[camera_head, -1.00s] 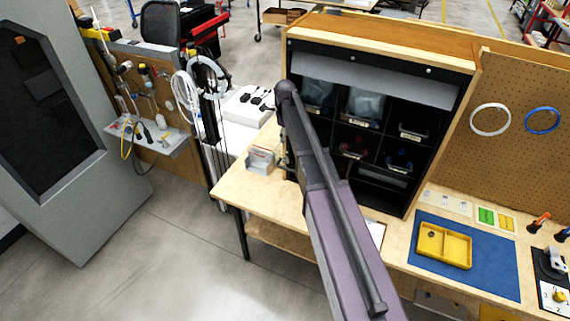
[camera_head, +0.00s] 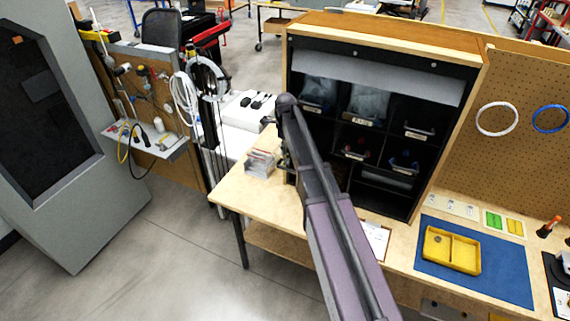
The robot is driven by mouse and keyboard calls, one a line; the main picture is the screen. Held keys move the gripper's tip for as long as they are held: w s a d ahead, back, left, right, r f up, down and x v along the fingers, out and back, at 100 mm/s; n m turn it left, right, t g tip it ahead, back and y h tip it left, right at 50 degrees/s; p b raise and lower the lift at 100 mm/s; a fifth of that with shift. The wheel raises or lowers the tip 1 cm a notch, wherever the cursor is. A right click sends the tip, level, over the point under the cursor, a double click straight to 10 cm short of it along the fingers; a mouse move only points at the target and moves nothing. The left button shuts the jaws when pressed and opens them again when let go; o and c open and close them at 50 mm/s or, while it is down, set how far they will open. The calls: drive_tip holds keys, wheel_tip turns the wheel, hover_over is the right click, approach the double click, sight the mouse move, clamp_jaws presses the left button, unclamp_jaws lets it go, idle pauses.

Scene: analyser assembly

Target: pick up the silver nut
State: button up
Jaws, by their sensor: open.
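A yellow two-part tray (camera_head: 468,273) lies on a blue mat (camera_head: 508,289) on the bench at the right. A small dark-grey ring-shaped piece (camera_head: 438,239) sits in its left compartment; it may be the silver nut, but it is too small to be sure. My arm rises from the bottom middle to a dark joint in front of the black cubby shelf. Dark parts of my arm hang behind that joint, near a small clear box. I cannot make out my gripper's fingers. The arm's end is well to the left of the tray.
The cubby shelf (camera_head: 432,174) with bins stands at the back of the bench. A clear box (camera_head: 260,163) stands on the bench's left part. Green and yellow pieces (camera_head: 504,222) lie behind the mat, and an orange-handled tool (camera_head: 550,227) stands at the right. A pegboard rises behind.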

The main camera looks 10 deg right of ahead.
idle(0.3)
drive_tip(key=f+b, duration=0.3)
drive_tip(key=shift+s+d+f+b, duration=0.15)
drive_tip(key=shift+s+f+b, duration=0.1)
drive_tip(key=shift+s+b, duration=0.05)
drive_tip(key=shift+f+b, duration=0.85)
clamp_jaws()
